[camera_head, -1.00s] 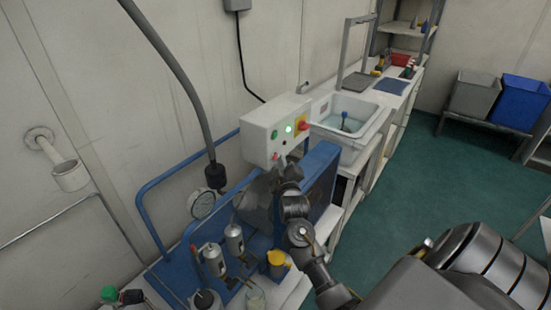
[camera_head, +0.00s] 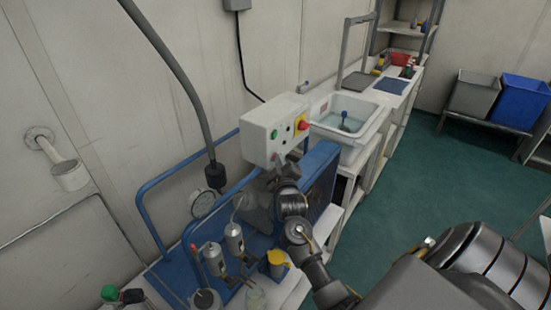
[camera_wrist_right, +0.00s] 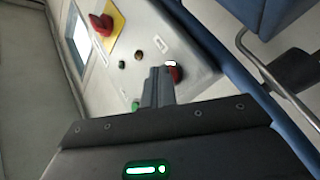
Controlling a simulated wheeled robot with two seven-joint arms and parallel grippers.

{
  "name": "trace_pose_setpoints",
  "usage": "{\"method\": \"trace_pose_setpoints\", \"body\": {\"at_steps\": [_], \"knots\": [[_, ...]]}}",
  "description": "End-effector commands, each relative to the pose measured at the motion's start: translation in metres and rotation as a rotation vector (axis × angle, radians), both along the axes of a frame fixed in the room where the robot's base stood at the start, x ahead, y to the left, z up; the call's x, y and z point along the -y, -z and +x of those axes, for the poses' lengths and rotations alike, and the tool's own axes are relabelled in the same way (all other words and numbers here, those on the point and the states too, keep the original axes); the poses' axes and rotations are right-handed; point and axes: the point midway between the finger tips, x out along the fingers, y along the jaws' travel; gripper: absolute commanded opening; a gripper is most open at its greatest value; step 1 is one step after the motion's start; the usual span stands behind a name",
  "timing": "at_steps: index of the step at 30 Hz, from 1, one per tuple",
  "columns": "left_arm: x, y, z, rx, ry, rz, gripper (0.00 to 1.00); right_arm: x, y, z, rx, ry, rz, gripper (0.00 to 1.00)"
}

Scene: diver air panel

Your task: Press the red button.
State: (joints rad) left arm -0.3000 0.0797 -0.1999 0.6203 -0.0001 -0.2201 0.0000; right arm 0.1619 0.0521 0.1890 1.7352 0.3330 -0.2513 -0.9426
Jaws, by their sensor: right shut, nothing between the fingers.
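The white control box (camera_head: 262,130) stands behind the blue frame. Its small red button (camera_head: 275,157) sits low on the front face, just by my right gripper (camera_head: 284,164). A green button (camera_wrist_right: 135,106) and a red knob on a yellow plate (camera_wrist_right: 101,25) share the panel. The lamp (camera_head: 287,128) looks dark. My left gripper is out of view.
A blue tube frame (camera_head: 160,184) with a gauge (camera_head: 202,203), metal cylinders (camera_head: 214,259) and a yellow cup (camera_head: 277,259) stands in front and left. A thick grey hose (camera_head: 185,85) hangs above. A white sink (camera_head: 349,116) stands behind right. Green floor (camera_head: 440,195) is open at right.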

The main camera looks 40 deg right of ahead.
Motion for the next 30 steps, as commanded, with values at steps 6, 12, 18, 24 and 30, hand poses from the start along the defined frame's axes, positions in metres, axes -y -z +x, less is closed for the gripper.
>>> {"method": "trace_pose_setpoints", "body": {"at_steps": [6,12,18,24,30], "knots": [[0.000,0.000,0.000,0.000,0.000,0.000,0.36,-0.001,0.000,0.001,0.000,-0.002,0.000,0.00],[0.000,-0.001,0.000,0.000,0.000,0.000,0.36,-0.001,-0.001,0.000,0.000,-0.002,0.000,0.00],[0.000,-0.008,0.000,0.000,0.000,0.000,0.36,0.001,-0.002,-0.008,-0.001,-0.001,-0.001,0.00],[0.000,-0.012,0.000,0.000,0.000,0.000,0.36,0.004,-0.001,-0.016,-0.001,-0.001,-0.001,0.00],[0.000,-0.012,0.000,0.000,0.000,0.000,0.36,0.004,0.000,-0.016,0.001,-0.001,0.000,0.00]]}}
